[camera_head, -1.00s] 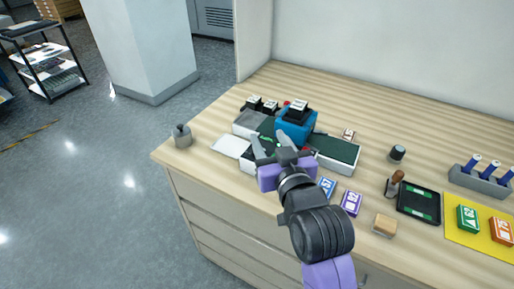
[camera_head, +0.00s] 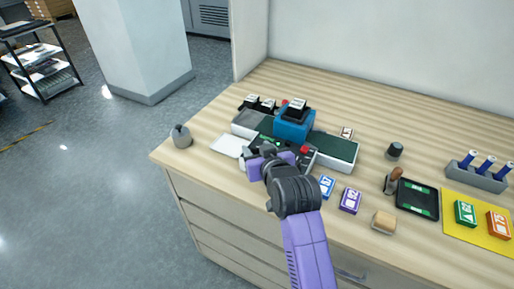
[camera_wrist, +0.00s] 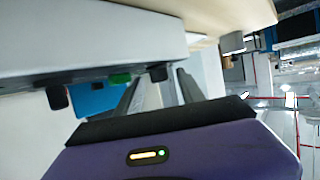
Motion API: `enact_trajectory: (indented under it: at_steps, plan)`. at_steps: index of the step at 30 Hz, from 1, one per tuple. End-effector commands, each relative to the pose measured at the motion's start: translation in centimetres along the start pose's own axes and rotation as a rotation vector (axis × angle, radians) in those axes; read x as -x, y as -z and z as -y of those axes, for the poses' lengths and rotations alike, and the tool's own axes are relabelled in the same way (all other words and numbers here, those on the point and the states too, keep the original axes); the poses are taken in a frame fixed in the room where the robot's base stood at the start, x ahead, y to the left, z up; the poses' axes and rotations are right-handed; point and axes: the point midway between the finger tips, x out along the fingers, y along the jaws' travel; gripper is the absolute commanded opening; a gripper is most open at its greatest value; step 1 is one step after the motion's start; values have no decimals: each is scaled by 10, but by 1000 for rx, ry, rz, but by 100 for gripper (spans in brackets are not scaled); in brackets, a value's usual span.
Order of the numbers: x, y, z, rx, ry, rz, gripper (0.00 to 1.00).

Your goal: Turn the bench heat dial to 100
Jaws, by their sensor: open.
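The laminating machine is a long grey-white unit with a dark green bed (camera_head: 338,149) and a blue housing (camera_head: 291,126) in the middle. My gripper (camera_head: 268,149) is low at its front; its fingertips are hard to make out in the head view. In the wrist view my gripper (camera_wrist: 160,78) is open, with its two grey fingers pointing at the machine's white face (camera_wrist: 80,40). A black knob (camera_wrist: 157,73) appears between the fingertips; contact cannot be told. A second black knob (camera_wrist: 57,96) and a green part (camera_wrist: 120,78) are to its left. No dial numbers are readable.
A red knob (camera_head: 304,150) is just right of my gripper. Blue (camera_head: 326,187) and purple (camera_head: 350,200) boxes, a sponge-like block (camera_head: 383,221) and a black tray (camera_head: 418,199) lie to the right. A grey weight (camera_head: 181,136) stands near the left bench edge.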

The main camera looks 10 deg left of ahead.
Motion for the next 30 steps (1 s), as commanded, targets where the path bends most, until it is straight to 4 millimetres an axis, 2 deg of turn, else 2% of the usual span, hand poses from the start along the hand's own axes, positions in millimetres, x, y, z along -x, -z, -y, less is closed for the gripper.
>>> enact_trajectory:
  at_steps: [10,11,17,18,30]
  plan:
    - [-4,0,0,0,0,0,46]
    - [-4,0,0,0,0,0,42]
    - [-4,0,0,0,0,0,3]
    - [-4,0,0,0,0,0,0]
    - [-5,-1,-3,18,44,-1,0]
